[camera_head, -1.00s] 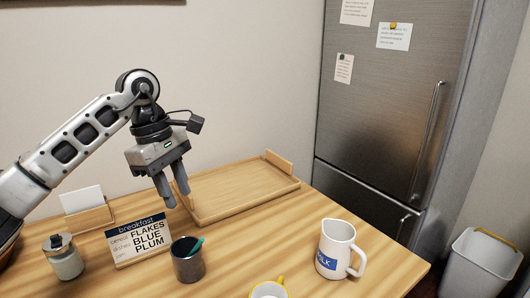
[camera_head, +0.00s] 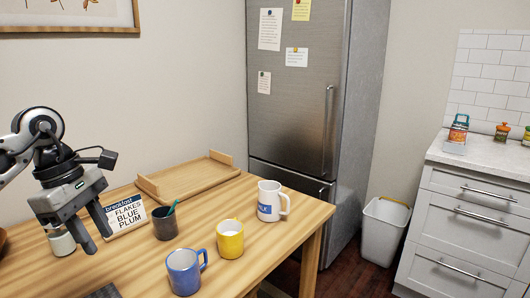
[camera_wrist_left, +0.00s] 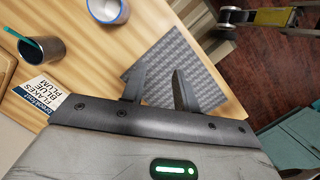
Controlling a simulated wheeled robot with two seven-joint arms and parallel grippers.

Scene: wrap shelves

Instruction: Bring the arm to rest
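My left gripper (camera_head: 98,232) hangs over the left part of the wooden table (camera_head: 215,268) with its fingers pointing down. Its two fingers are apart with nothing between them. In the left wrist view the fingers (camera_wrist_left: 158,92) are also spread, above a grey woven mat (camera_wrist_left: 205,82). The gripper partly hides a jar (camera_head: 60,243) in the head view. My right gripper does not show in the head view; I cannot surely make it out in the left wrist view.
A fridge (camera_head: 295,110), bin (camera_head: 383,232) and counter (camera_head: 480,160) stand beyond.

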